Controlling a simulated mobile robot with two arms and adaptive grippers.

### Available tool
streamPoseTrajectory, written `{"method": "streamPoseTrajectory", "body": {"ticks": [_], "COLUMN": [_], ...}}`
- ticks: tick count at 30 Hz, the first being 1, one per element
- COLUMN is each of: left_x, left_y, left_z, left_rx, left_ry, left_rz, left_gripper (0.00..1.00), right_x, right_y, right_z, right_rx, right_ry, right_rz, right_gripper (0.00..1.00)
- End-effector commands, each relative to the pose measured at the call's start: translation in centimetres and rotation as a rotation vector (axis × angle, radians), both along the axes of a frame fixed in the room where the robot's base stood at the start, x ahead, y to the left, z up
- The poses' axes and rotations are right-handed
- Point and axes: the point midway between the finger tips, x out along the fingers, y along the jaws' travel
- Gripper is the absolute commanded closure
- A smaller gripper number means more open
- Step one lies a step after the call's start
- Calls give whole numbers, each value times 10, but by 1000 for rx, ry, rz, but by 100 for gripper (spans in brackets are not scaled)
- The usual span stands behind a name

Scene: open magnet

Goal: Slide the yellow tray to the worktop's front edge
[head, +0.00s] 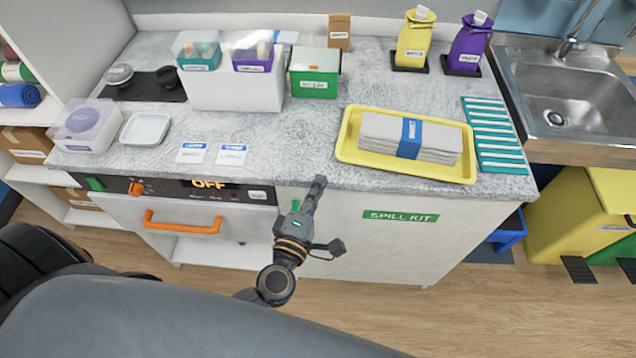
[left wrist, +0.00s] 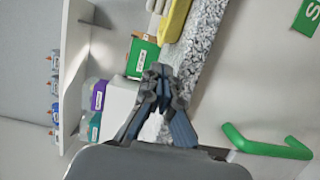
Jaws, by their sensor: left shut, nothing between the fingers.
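The yellow tray (head: 400,167) lies on the right part of the grey speckled worktop (head: 290,153), close to its front edge. A stack of grey cloths with a blue band (head: 410,140) lies in it. The tray shows partly at the top of the left wrist view (left wrist: 176,18). My left gripper (head: 319,182) is at the worktop's front edge, left of the tray and apart from it. Its fingers (left wrist: 160,75) are shut and empty. My right gripper is not in view.
A striped teal mat (head: 494,135) lies right of the tray, before the sink (head: 570,90). A green box (head: 315,72) and a white bin (head: 235,88) stand behind. Two labelled cards (head: 232,155) lie left. An orange handle (head: 182,224) sticks out from the drawer below.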

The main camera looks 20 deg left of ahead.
Motion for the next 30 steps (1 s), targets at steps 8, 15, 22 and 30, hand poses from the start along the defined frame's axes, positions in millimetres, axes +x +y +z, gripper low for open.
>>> {"method": "streamPoseTrajectory", "body": {"ticks": [8,15,22,30], "left_x": [51,70,71,67], "left_y": [0,0,0,-14], "left_z": [3,0,0,1], "left_rx": [4,4,4,2], "left_ry": [-3,0,0,2], "left_rz": [0,-2,-2,-2], "left_gripper": [100,100,100,100], "right_x": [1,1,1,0], "right_y": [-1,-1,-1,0], "right_z": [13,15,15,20], "right_rx": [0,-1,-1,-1], "right_ry": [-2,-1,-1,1], "right_rz": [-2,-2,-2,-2], "right_gripper": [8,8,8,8]}}
